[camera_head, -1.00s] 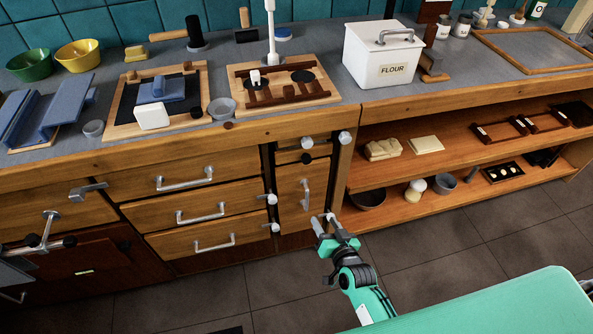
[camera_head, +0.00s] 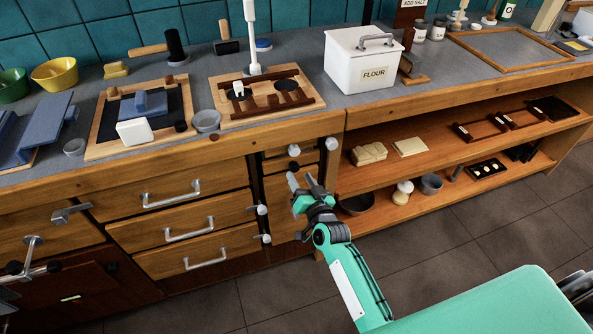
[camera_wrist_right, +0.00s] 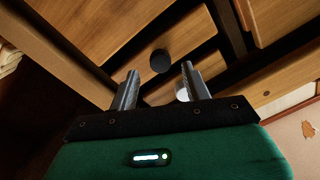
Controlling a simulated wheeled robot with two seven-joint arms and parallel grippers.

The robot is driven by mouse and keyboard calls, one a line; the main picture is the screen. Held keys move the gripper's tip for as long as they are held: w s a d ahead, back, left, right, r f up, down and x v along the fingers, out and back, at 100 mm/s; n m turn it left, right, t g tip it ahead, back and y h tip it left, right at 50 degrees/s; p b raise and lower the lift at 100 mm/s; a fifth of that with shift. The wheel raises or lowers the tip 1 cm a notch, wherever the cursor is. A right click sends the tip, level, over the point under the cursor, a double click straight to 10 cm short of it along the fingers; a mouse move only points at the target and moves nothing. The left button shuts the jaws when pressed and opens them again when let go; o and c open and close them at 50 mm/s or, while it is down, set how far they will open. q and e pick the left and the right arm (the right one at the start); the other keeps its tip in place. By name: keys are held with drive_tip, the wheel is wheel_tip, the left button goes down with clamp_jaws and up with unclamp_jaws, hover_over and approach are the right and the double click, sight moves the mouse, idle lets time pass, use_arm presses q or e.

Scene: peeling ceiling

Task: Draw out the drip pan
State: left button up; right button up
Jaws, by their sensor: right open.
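No open pan shows clearly. A narrow, shallow wooden front with a black knob (camera_head: 294,150) sits under the worktop, below the hob board (camera_head: 312,103). It looks like the closed drip pan front, though I cannot be sure. My right gripper (camera_head: 302,181) is just below this knob, its fingers pointing up towards it. In the right wrist view the black knob (camera_wrist_right: 160,61) is ahead of the open, empty fingers (camera_wrist_right: 159,84), roughly between them and apart from them. A pale round knob (camera_wrist_right: 183,94) is partly hidden behind the right finger.
Pale round knobs (camera_head: 331,144) stick out around the narrow column. Drawers with bar handles (camera_head: 190,228) lie to its left. An open shelf (camera_head: 440,150) with several items is to its right. A flour bin (camera_head: 365,65) stands on the worktop. The floor in front is clear.

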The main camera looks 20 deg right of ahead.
sight(296, 169)
drive_tip(key=shift+w+a, duration=0.15)
drive_tip(key=shift+w, duration=1.8)
clamp_jaws()
